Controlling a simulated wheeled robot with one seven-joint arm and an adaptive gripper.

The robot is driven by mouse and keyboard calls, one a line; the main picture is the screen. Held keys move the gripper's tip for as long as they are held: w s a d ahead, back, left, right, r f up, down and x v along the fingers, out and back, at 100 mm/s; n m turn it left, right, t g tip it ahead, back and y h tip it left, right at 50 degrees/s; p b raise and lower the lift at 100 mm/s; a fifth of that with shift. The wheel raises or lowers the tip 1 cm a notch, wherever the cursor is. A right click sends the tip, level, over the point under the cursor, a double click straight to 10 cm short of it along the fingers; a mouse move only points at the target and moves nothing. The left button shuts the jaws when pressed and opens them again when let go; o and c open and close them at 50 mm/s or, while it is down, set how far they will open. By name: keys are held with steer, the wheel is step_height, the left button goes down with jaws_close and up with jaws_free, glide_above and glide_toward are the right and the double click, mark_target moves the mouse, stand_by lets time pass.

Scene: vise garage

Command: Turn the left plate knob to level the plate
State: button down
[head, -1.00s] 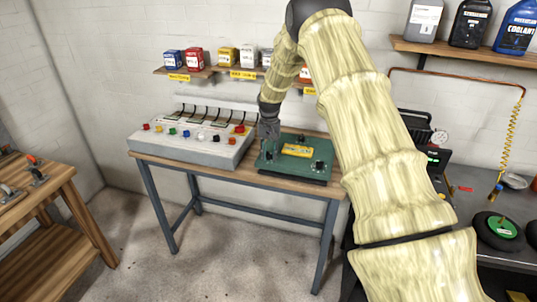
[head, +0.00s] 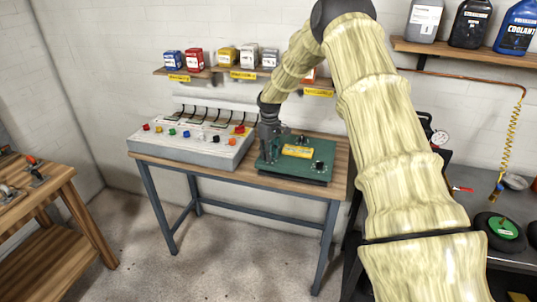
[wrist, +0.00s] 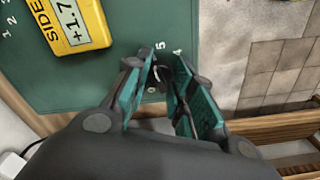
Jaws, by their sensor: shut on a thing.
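The green plate (head: 310,171) lies on the wooden bench, with a yellow level gauge (head: 297,151) on it. In the wrist view the gauge (wrist: 74,22) is marked SIDE and reads +1.7. My gripper (head: 266,158) points down at the plate's left corner. In the wrist view my gripper (wrist: 160,78) has its teal-lined fingers around the dark left knob (wrist: 154,88), which is mostly hidden between them. Printed numbers, including 5 and 4, show on the plate beside it. Another dark knob (head: 318,167) stands at the plate's right side.
A grey control box (head: 188,148) with coloured knobs stands close left of the plate on the bench (head: 340,150). A shelf (head: 210,71) with small boxes hangs on the wall behind. A dark workbench with equipment is at right.

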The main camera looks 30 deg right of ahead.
steer(key=shift+d+n, duration=0.1)
steer(key=shift+n, duration=1.6)
steer(key=c, duration=1.2)
jaws_free()
steer(key=shift+r, duration=0.1)
step_height(320, 180, up, 12)
steer(key=shift+f, duration=0.1)
